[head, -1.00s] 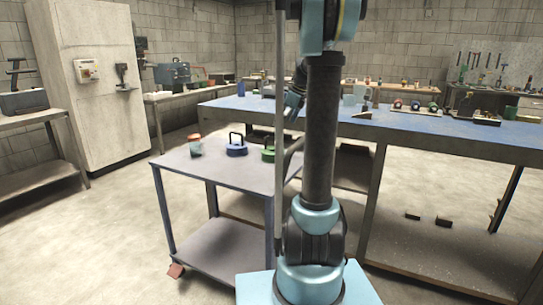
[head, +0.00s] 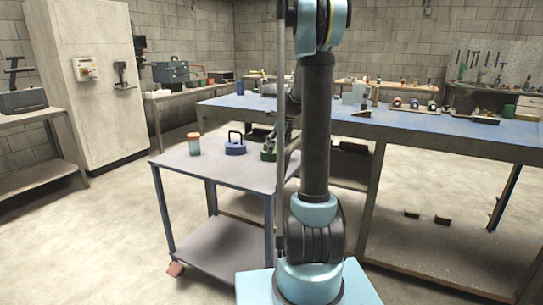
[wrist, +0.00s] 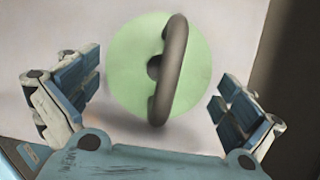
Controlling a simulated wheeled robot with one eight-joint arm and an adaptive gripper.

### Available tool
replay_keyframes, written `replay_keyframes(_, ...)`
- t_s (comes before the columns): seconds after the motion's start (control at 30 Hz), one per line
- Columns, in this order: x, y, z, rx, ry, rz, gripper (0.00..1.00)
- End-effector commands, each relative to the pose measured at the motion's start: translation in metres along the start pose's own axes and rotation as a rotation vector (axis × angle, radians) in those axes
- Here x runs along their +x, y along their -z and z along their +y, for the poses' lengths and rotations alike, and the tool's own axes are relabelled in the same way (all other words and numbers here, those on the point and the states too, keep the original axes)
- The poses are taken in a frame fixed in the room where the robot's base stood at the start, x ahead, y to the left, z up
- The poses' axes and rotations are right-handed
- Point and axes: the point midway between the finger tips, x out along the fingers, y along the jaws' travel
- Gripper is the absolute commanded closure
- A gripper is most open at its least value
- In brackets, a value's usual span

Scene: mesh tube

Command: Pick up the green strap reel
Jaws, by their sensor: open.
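The green strap reel (wrist: 126,72) is a round pale-green disc with a dark arched handle (wrist: 176,68) across it, seen from above in the wrist view. In the head view the reel (head: 267,155) stands on the grey cart top, right of the blue reel, partly hidden by my arm. My gripper (wrist: 158,75) is open, with one finger to the left of the reel and one to the right. The handle lies between the fingers, and neither finger visibly touches it. In the head view my gripper is mostly hidden behind my arm, above the green reel.
A blue reel with a handle (head: 235,147) and an orange-lidded jar (head: 194,145) stand left of the green reel on the cart (head: 222,173). The long blue-topped bench (head: 440,135) is close behind. The cart's front left top is clear.

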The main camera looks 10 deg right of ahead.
Motion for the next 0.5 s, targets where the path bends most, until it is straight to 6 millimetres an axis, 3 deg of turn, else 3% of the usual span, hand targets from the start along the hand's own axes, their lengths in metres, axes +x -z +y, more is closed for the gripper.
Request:
replay_keyframes(0.2, 0.021, 0.0, 0.0, 0.0, 0.0, 0.0, 0.0)
replay_keyframes(0.47, 0.022, 0.0, 0.0, 0.0, 0.0, 0.0, 0.0)
replay_keyframes(0.5, 0.022, 0.0, 0.0, 0.0, 0.0, 0.0, 0.09)
